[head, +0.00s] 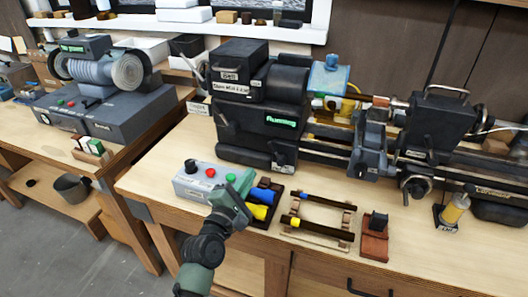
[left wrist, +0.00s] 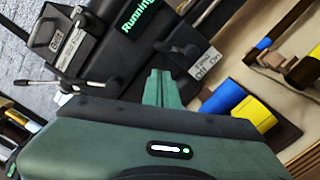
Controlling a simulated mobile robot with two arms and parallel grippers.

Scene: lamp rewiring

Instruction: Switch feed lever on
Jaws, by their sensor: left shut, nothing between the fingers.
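The black lathe headstock (head: 255,112) stands on the bench with its green "Running" display (head: 281,122) lit. In the left wrist view, a small dark feed lever (left wrist: 182,52) sits on its front beside a white plate (left wrist: 207,62) reading Off and On. The plate also shows low on the headstock in the head view (head: 284,168). My left gripper (left wrist: 162,78) is shut and empty, its green fingertips just below the lever in that view; I cannot tell whether they touch. My right gripper is out of view.
A grey control box (head: 196,183) with buttons lies by my left gripper. Blue and yellow cylinders (head: 260,205) lie in a dark tray beside it. A wooden rack (head: 318,222) with dark rods and a red-brown block (head: 375,240) stand to the right. Bare bench lies in front.

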